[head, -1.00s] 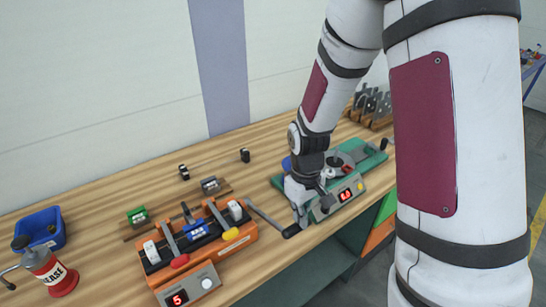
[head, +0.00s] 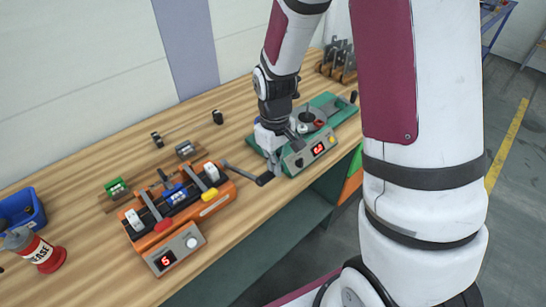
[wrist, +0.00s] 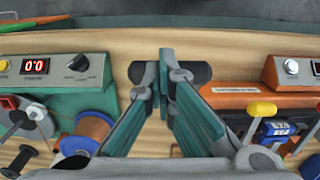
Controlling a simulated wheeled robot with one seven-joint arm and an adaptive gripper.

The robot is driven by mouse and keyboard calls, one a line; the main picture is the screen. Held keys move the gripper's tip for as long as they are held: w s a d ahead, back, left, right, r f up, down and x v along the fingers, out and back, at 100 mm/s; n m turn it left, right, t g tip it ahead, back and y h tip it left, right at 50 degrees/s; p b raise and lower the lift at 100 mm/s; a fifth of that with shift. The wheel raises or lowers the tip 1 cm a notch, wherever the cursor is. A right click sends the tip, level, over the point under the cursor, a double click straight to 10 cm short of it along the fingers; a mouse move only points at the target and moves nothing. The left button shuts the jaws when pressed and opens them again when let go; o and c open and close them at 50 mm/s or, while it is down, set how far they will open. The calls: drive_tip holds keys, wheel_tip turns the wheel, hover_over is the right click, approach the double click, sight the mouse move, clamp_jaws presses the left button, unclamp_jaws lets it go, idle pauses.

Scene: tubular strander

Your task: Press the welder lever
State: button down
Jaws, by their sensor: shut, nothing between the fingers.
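The orange welder (head: 177,207) stands on the wooden bench, with a red "5" on its grey control box. Its lever (head: 240,170) sticks out from the right end and finishes in a black grip (head: 265,179). My gripper (head: 275,170) is low over the bench, right at the black grip, between the welder and the green machine. In the wrist view, my gripper (wrist: 165,62) is shut and empty, its fingertips overlapping the middle of the black grip (wrist: 198,73), which lies crosswise. Whether they touch it, I cannot tell. The fingers hide part of the grip.
The green machine (head: 337,111) with a red display is close on the right of my gripper. A blue bin (head: 22,212) and a red grease can (head: 45,256) stand at the left. Small blocks lie behind the welder. The bench front edge is close.

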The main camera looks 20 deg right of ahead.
drive_tip(key=s+d+r, duration=0.1)
drive_tip(key=s+r, duration=0.4)
drive_tip(key=r, duration=0.4)
drive_tip(key=shift+d, duration=0.3)
drive_tip(key=shift+b, duration=0.3)
idle(1.3)
